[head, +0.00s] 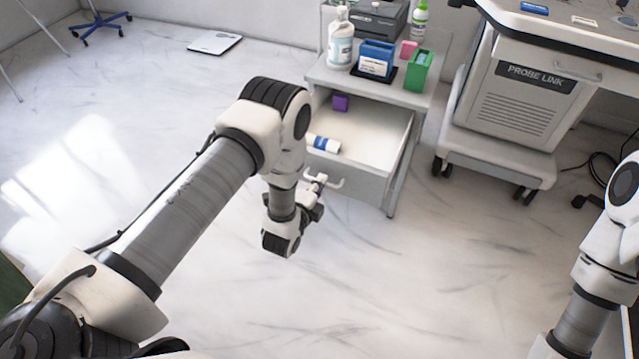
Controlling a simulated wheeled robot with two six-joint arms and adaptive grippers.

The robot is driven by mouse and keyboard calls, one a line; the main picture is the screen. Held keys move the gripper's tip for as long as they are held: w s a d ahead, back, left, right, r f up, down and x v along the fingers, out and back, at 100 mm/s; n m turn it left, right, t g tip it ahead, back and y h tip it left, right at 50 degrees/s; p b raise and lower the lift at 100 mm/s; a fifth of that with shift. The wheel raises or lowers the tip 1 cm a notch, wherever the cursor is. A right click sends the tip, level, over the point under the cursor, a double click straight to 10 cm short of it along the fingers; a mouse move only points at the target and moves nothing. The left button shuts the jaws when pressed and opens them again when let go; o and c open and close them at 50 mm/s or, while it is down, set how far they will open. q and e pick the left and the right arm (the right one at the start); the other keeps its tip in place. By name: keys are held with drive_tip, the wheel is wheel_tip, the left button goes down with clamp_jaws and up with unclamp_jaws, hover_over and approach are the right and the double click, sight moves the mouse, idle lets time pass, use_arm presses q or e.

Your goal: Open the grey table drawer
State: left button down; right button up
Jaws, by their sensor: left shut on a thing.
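The grey table (420,100) stands at the top centre of the head view. Its drawer (365,187) is pulled well out, and its inside shows. In the drawer lie a white and blue tube-like item (325,144) and a small purple box (341,102). The drawer front carries a pale bar handle (338,183). My left gripper (318,184) is at the handle's left part, shut on it. My left arm hides the drawer's left side. My right arm shows at the right edge, but its gripper is out of view.
On the table top stand a white pump bottle (341,40), a blue box (377,57), a green box (418,70) and a dark device (377,20). A wheeled machine cart (500,150) stands to the right. The floor in front is clear. A scale (215,43) lies far left.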

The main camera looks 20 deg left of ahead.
use_arm(q)
drive_tip(key=c, duration=1.2)
unclamp_jaws()
drive_tip(key=shift+c, duration=0.2)
drive_tip(key=v, duration=1.2)
